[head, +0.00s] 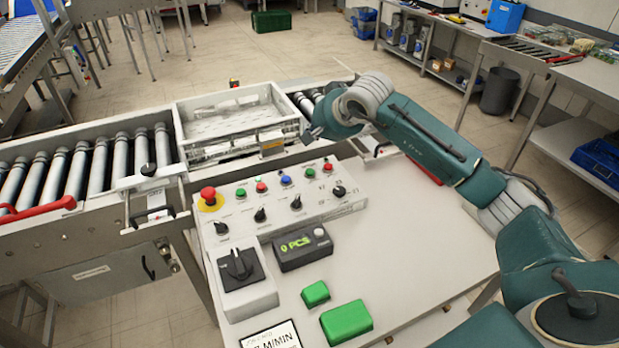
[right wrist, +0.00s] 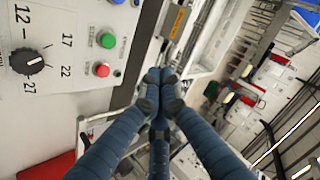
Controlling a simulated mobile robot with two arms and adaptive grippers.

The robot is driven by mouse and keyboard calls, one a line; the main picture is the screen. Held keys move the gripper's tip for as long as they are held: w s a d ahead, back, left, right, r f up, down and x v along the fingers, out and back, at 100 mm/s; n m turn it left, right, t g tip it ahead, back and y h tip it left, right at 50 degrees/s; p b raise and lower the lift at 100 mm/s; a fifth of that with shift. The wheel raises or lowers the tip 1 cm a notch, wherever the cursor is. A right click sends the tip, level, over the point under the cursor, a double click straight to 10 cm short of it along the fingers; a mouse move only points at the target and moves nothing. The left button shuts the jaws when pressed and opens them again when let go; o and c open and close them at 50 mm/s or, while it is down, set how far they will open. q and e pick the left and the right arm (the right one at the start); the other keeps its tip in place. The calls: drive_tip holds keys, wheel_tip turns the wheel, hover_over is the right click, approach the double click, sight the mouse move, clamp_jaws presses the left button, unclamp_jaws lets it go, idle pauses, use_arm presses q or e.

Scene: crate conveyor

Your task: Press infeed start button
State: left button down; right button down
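The control panel (head: 345,205) carries a row of push buttons: a left green button (head: 241,193), a red button (head: 261,187), a blue button (head: 285,180), a right green button (head: 310,173) and a right red button (head: 327,167). The labels are too small to tell which is infeed start. My right gripper (head: 309,137) is above and behind the panel's right end, apart from the buttons. In the right wrist view its fingertips (right wrist: 160,76) are together with nothing between them. A green button (right wrist: 107,40) and a red button (right wrist: 102,69) lie to their left. My left gripper is out of view.
A white crate (head: 187,150) stands on the roller conveyor (head: 90,168) behind the panel. The panel also has a red emergency stop (head: 207,195) and several black knobs. In front are a counter display (head: 302,248) and two green blocks (head: 346,323) on the pale tabletop (head: 420,260).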

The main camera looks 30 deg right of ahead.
sight(312, 172)
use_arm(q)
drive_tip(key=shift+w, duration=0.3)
